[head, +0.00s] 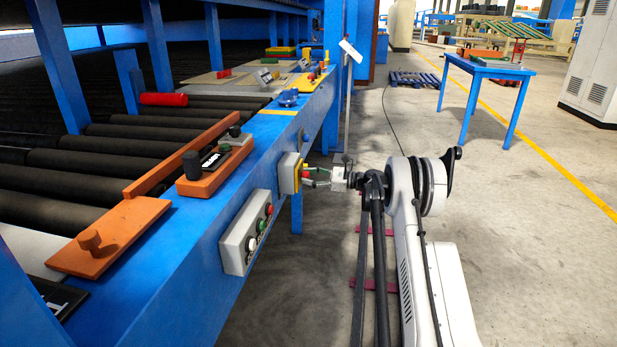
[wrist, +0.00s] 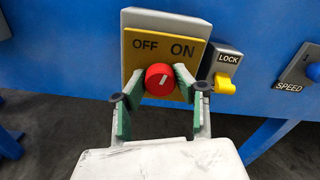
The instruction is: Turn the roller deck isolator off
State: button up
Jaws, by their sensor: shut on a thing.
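The isolator is a yellow plate (wrist: 136,62) on a grey box, marked OFF on the left and ON on the right, with a red round knob (wrist: 159,80). Its yellow face also shows on the blue frame in the head view (head: 289,173). The knob's short white mark tilts up and to the right, toward the ON side. My gripper (wrist: 154,101) is shut on the red knob, with a green-padded finger at each side.
Right of the isolator are a yellow LOCK switch (wrist: 225,85), close to my right finger, and a SPEED knob (wrist: 313,72). A grey button box (head: 246,232) is on the frame nearer the camera. Open floor lies right of my arm, before a blue table (head: 490,70).

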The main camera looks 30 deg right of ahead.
jog(key=n, duration=0.6)
jog(key=shift+n, duration=0.3)
jog(key=n, duration=0.5)
jog(key=shift+p, duration=0.3)
jog(key=shift+n, duration=0.4)
jog(key=o, duration=1.1)
jog(key=shift+d, duration=0.1)
jog(key=v, duration=1.2)
